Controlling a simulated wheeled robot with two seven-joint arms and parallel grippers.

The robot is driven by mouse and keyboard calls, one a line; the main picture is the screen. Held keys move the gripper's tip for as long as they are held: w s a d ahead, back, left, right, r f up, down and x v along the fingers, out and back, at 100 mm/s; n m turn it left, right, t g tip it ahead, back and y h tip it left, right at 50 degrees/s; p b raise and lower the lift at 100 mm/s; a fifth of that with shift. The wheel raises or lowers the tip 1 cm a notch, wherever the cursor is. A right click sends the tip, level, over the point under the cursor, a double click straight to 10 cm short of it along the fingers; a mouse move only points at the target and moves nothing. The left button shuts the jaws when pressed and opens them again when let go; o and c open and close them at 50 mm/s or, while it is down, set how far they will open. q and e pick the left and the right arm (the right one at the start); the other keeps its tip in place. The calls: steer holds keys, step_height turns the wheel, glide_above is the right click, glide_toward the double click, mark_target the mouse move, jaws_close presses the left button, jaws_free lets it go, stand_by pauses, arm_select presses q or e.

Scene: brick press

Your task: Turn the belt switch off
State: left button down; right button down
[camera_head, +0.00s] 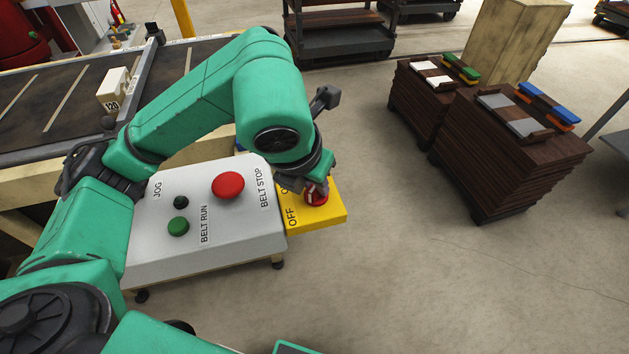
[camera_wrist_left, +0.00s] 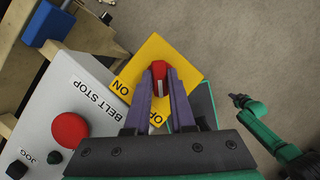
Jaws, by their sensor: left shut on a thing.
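The belt switch is a yellow box (camera_head: 322,217) beside the grey control panel, with a red knob (camera_head: 316,193) on top. It also shows in the left wrist view (camera_wrist_left: 184,66), with ON and OFF lettered on its face. My left gripper (camera_wrist_left: 160,82) is shut on the red knob (camera_wrist_left: 159,69), its fingers on either side. A pale line on the knob points roughly toward the OFF lettering in the wrist view. The fingers partly cover the OFF lettering there. My right gripper (camera_wrist_left: 240,101) shows small at the right of the wrist view; its jaws are unclear.
The grey control panel (camera_head: 150,235) carries a large red BELT STOP button (camera_head: 228,186), a green BELT RUN button (camera_head: 178,226) and a small dark JOG button (camera_head: 181,202). The conveyor (camera_head: 50,105) with a white block (camera_head: 115,90) lies behind. Stacked brown boards (camera_head: 510,150) stand right; the floor between is clear.

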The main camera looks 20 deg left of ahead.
arm_select(q)
steer(key=c, duration=0.8)
jaws_free()
steer(key=shift+o, duration=0.2)
steer(key=shift+r, duration=0.1)
steer(key=shift+s+r, duration=0.15)
steer(key=shift+r, duration=0.15)
steer(key=p+v, duration=0.1)
steer(key=v, duration=1.2)
steer(key=shift+s+r, duration=0.15)
steer(key=shift+r, duration=0.2)
